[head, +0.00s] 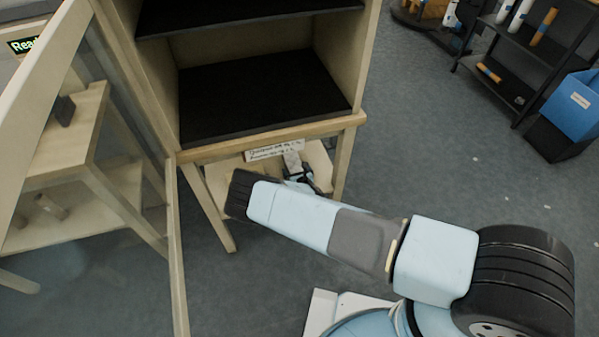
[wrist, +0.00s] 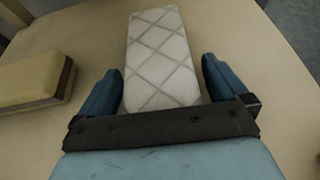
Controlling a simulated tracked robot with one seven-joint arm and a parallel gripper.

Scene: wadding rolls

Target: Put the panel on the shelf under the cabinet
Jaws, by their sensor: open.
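The panel (wrist: 160,50) is a pale, flat rectangle with a diamond-stitched pattern. In the wrist view it lies on the light wooden shelf (wrist: 235,35). In the head view, the panel (head: 292,161) shows small on the shelf (head: 318,160) under the cabinet (head: 345,60). My gripper (wrist: 161,68) is open, with one blue finger on each side of the panel's near end and a gap visible on both sides. The near edge of the panel is close to my gripper's dark palm bar. In the head view my gripper (head: 300,178) is low under the cabinet, partly hidden by my arm.
A tan block with a brown base (wrist: 38,80) lies on the shelf left of the panel. An open glazed door (head: 175,250) stands at left. Dark racks and a blue bin (head: 570,105) stand at right.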

